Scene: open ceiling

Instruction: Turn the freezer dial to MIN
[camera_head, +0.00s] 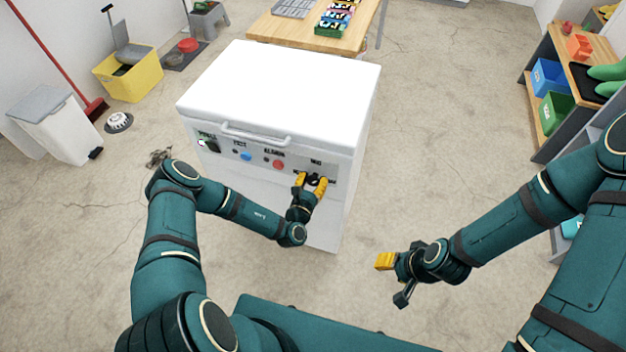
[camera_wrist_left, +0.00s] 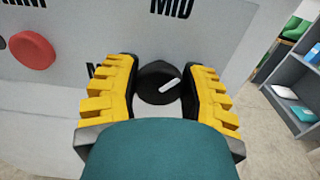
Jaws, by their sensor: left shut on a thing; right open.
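The white chest freezer (camera_head: 280,90) stands in front of me with its lid shut. A control panel runs along its front. The black dial (camera_head: 315,182) is at the panel's right end, below the label MID. In the left wrist view the dial (camera_wrist_left: 158,84) has a white pointer mark aimed up and to the right. My left gripper (camera_head: 311,183) has its yellow fingers shut on the dial, one on each side; it also shows in the left wrist view (camera_wrist_left: 160,92). The lower labels are mostly hidden by the fingers. My right gripper (camera_head: 392,276) is open and empty, away from the freezer.
A red button (camera_head: 278,165) and a blue button (camera_head: 246,156) sit left of the dial on the panel. A wooden table (camera_head: 310,32) stands behind the freezer. A shelf unit (camera_head: 560,90) is at the right. Floor is clear between freezer and shelf.

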